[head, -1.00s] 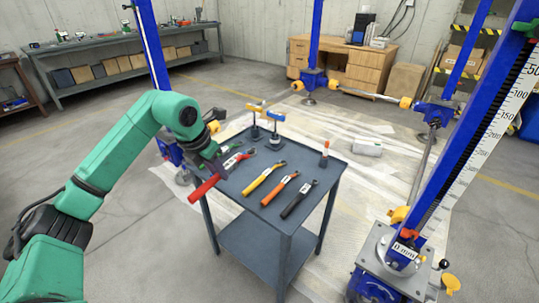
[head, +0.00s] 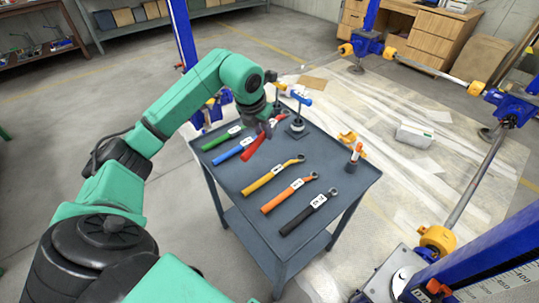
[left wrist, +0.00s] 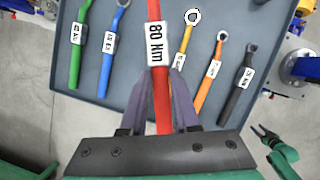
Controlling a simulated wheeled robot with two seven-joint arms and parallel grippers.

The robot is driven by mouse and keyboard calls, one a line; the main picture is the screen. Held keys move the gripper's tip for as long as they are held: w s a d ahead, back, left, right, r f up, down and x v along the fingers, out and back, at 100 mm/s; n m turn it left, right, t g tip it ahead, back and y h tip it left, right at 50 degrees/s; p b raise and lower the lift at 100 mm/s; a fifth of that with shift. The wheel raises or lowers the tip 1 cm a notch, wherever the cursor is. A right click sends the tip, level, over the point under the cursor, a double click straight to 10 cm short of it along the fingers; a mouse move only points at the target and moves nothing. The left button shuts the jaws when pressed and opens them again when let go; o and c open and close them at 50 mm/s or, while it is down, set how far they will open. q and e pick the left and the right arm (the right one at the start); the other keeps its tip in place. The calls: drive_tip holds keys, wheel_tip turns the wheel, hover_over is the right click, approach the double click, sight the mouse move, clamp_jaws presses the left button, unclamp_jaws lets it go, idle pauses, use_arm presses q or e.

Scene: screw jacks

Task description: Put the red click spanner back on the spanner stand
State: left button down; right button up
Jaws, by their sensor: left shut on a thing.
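The red click spanner (head: 254,146), with a white "80 Nm" label (left wrist: 157,44) in the left wrist view, is in my left gripper (head: 266,122). The two fingers (left wrist: 158,100) are shut on its handle from both sides. The spanner is over the grey stand (head: 238,205), between the blue spanner (head: 233,148) and the yellow spanner (head: 270,177). It looks larger and nearer than they do in the left wrist view, so it seems raised; its head is out of that picture. A teal arm with small dark jaws, probably my right gripper (left wrist: 264,134), shows at the lower right.
A green spanner (head: 221,138), an orange spanner (head: 287,195) and a black spanner (head: 307,212) lie on the stand. A blue-handled tool (head: 297,97) on a round base and a small orange-topped piece (head: 355,155) stand towards the back and right. Blue lift columns rise behind and at right.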

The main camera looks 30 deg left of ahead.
use_arm(q)
drive_tip(key=f, duration=0.8)
drive_tip(key=f+p, duration=0.1)
drive_tip(key=f, duration=0.3)
drive_tip(key=shift+w+f, duration=0.3)
drive_tip(key=shift+w, duration=0.05)
drive_tip(key=shift+w+f, duration=0.1)
drive_tip(key=shift+f+b, duration=0.45)
drive_tip(key=c, duration=0.6)
unclamp_jaws()
drive_tip(key=shift+c, duration=0.2)
drive_tip(key=shift+r, duration=0.1)
